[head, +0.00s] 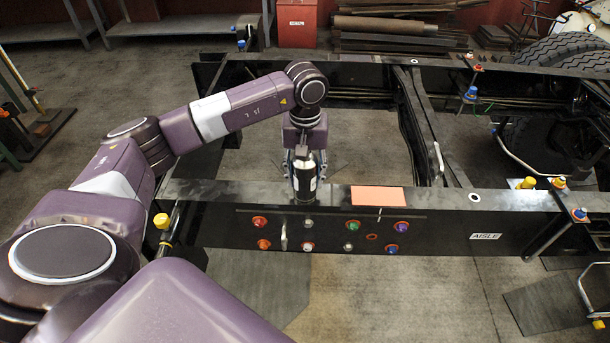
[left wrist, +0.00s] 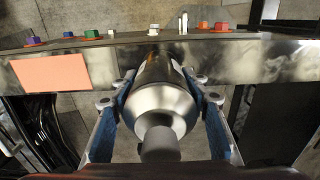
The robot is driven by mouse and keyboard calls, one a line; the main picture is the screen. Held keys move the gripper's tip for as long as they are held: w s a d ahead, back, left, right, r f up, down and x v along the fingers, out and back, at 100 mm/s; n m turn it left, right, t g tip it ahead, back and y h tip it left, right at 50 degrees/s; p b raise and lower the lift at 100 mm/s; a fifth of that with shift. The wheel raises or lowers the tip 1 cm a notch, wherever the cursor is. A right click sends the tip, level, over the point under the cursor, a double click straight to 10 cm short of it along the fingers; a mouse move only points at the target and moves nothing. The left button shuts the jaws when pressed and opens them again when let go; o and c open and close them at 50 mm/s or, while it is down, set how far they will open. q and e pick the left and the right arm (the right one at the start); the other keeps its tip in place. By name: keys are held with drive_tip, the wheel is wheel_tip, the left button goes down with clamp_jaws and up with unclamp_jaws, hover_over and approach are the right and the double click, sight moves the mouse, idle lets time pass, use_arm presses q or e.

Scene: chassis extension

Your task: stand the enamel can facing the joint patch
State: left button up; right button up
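The enamel can (head: 304,190) is a dark cylinder with a silver shoulder and a grey cap. It is upright at the top face of the near black rail, and its base appears to meet the rail. A pale mark shows on its right side. My left gripper (head: 305,172) comes down from above with a finger on each side of the can; the blue-padded fingers close around the can (left wrist: 164,95) in the left wrist view. The joint patch (head: 378,196), a salmon rectangle, lies on the rail right of the can; it also shows in the left wrist view (left wrist: 52,74). My right gripper is out of view.
The near rail (head: 240,192) carries several coloured bolts on its front face and an AISLE label (head: 485,236). A crossmember (head: 420,125) stands to the right of the patch. Tyres (head: 565,50) are at the far right. Open floor lies below the frame.

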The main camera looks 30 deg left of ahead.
use_arm(q)
drive_tip(key=o, duration=0.4)
wheel_tip(320, 180, up, 11)
drive_tip(key=b, duration=0.3)
drive_tip(key=shift+b, duration=0.4)
drive_tip(key=shift+r, duration=0.65)
drive_tip(key=shift+f, duration=0.1)
